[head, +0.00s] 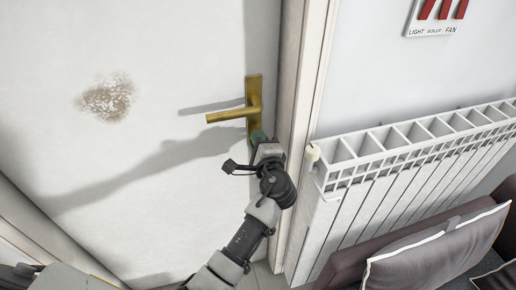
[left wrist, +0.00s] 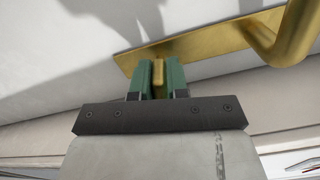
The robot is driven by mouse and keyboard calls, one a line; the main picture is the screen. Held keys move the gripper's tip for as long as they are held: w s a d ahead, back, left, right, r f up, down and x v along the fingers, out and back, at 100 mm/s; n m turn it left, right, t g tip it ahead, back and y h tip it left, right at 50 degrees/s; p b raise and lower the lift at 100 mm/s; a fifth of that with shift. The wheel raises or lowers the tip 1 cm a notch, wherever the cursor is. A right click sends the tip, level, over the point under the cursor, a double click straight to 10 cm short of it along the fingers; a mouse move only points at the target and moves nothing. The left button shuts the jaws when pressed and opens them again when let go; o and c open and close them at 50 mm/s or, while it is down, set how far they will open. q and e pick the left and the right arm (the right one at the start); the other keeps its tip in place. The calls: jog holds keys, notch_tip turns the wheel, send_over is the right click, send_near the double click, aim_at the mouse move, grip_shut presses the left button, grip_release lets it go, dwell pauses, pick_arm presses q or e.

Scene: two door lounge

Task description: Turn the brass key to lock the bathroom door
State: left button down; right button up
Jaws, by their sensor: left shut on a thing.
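The white bathroom door (head: 150,150) is shut in its frame. A brass handle (head: 232,114) on a tall brass plate (head: 254,90) sits near its right edge. My left gripper (head: 259,137) is at the lower end of the plate, below the handle. In the left wrist view its green fingers (left wrist: 159,78) are shut on the brass key (left wrist: 158,69), at the plate (left wrist: 205,45). Only a little of the key shows between the fingers; its far end is hidden. The handle (left wrist: 285,35) shows at the upper right. My right gripper is not in view.
A white radiator (head: 415,150) stands on the wall right of the door frame (head: 302,100). A brown sofa with a cushion (head: 435,245) is at the lower right. Red switches (head: 443,10) labelled light, boiler and fan are at the top right.

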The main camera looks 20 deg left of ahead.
pick_arm(q)
jog(key=shift+f+n+b, duration=0.15)
jog(key=shift+n+b, duration=0.6)
jog(key=shift+n, duration=0.05)
jog(key=c, duration=1.1)
grip_release()
